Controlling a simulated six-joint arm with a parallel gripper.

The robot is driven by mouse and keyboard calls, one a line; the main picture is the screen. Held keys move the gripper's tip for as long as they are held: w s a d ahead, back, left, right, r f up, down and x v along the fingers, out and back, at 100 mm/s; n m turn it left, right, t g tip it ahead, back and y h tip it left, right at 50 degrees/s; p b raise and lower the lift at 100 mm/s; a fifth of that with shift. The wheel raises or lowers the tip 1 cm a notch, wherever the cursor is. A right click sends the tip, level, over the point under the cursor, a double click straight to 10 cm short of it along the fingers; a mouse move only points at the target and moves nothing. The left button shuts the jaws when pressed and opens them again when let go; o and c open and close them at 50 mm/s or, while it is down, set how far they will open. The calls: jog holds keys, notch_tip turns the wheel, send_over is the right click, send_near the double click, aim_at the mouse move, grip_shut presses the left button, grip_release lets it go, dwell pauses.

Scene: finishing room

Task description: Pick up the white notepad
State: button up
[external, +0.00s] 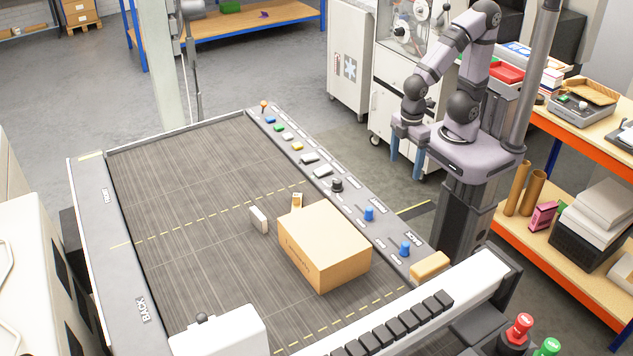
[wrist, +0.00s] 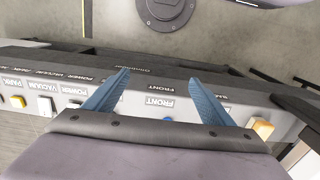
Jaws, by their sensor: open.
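A small white upright block (external: 259,219), which looks like the white notepad, stands on the dark striped machine bed (external: 180,190), left of a cardboard box. It is too small to make out any pages or cover. My gripper (external: 404,170) has blue fingers pointing down and is beside the right edge of the machine, well apart from the white block. In the wrist view my gripper (wrist: 160,76) shows its two fingers spread with nothing between them. The white block is not seen in the wrist view.
The large cardboard box (external: 324,246) stands right of the white block, with a small tan item (external: 297,200) behind it. A control rail (external: 322,171) with knobs and buttons runs along the bed's right side. The left and far bed areas are clear.

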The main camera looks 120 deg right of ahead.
jog(key=w+d+r+t+b, duration=0.15)
jog(key=w+d+t, duration=0.3)
jog(key=w, duration=0.85)
jog(key=w+d+n+t+y+b, duration=0.1)
jog(key=w+d+t+b, duration=0.3)
jog(key=w, duration=0.9)
jog(key=w+d+t, duration=0.3)
jog(key=w+t, duration=0.2)
jog(key=w, duration=0.9)
send_near(258, 213)
jog(key=x, duration=0.2)
jog(key=shift+w+d, duration=0.15)
jog(key=shift+w, duration=0.3)
jog(key=shift+f, duration=0.3)
jog(key=shift+p+x, duration=1.7)
jog(key=shift+x, duration=1.05)
jog(key=shift+w+a+f, duration=0.25)
jog(key=shift+w+f, duration=0.25)
jog(key=shift+w, duration=0.25)
jog(key=c, duration=1.2)
